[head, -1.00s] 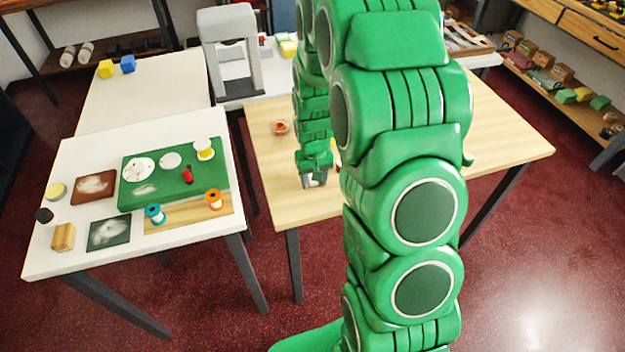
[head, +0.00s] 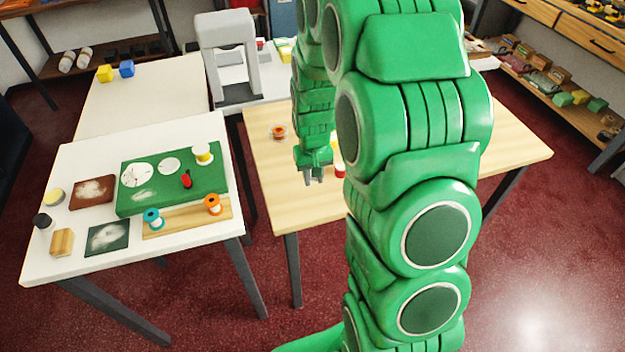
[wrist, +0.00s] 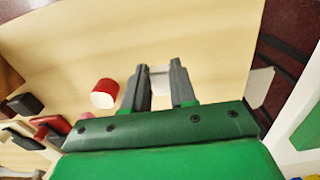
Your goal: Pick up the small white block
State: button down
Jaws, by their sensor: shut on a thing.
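My gripper (head: 314,179) is over the near left part of the light wooden table. In the wrist view its two dark fingers (wrist: 160,82) are closed on the small white block (wrist: 160,84). The block shows as a pale patch between the fingertips, with its sides covered by them. In the head view the block cannot be made out clearly at the fingertips. The gripper appears a little above the table top, but the exact height is hard to tell.
A red and white cylinder (wrist: 105,93) lies left of the fingers in the wrist view. A small orange-red dish (head: 278,132) stands on the wooden table (head: 265,185). A white table (head: 80,150) at left holds a green board (head: 205,185) and spools. My arm hides much of the wooden table.

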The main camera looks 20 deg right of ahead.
jog(key=s+a+r, duration=0.1)
jog(key=s+r, duration=0.8)
jog(key=s, duration=0.4)
jog(key=shift+s, duration=0.15)
